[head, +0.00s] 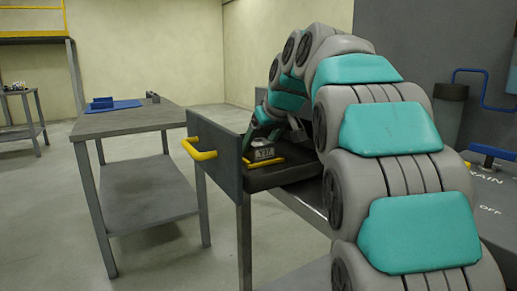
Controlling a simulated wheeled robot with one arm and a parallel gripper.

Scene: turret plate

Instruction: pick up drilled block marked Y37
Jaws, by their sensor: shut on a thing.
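A small grey block (264,154) with a dark marking on its pale front is in the open drawer (285,178). The marking is small and blurred; it looks like a letter and two digits, but I cannot read it surely as Y37. My gripper (262,144) reaches down into the drawer from behind and above and is shut on this block. The fingertips are small and partly hidden, and I cannot tell whether the block is clear of the drawer floor.
The drawer front (222,158) with its yellow handle (199,150) stands out to the left. A yellow piece (276,161) lies beside the block. A grey table (130,121) with a blue mat (126,105) stands left, across open floor. A panel with a blue lever (494,151) is at right.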

